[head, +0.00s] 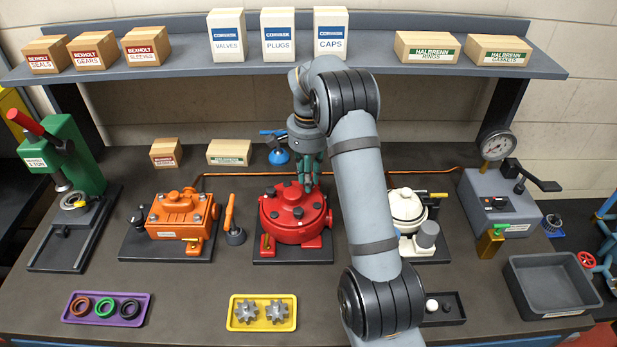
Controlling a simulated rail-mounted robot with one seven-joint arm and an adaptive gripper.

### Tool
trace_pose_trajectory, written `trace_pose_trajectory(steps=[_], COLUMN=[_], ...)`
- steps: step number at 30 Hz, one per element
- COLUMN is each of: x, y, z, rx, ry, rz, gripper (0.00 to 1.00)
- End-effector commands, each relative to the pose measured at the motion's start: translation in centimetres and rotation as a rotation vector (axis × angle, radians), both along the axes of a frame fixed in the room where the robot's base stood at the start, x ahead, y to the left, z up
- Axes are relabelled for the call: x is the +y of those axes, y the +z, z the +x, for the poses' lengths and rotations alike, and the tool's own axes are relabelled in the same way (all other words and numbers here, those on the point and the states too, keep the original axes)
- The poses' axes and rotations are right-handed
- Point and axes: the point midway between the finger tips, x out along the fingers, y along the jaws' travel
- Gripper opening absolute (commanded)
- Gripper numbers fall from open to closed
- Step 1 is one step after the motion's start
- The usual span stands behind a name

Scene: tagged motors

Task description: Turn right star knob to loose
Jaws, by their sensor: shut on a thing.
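The red motor housing (284,229) stands on a dark base plate in the middle of the bench. Its round lid carries dark star knobs; a left knob (270,191) and a front knob (298,213) show clear of my gripper. My gripper (308,187) points down at the back right of the lid, its fingers closed at the lid's top. The part between the fingers is mostly hidden, apparently a star knob on the right. Its turn position cannot be told.
An orange motor (180,214) and an upright orange-handled tool (230,220) stand to the left. A white motor (407,207) stands to the right, partly behind my arm. A yellow tray (234,325) with gears lies in front. A shelf (390,66) with boxes runs behind.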

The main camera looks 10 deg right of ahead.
Motion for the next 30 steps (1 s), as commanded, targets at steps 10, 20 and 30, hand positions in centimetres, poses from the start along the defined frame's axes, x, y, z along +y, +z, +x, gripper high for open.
trace_pose_trajectory(steps=[10,20,30], x=[0.00,0.00,0.01], y=[-0.21,-0.23,-0.33], z=[-0.22,-0.28,-0.40], rx=[0.008,0.010,0.013], ry=[0.327,0.640,0.962], rz=[0.000,0.002,0.004], gripper=[0.00,0.00,0.00])
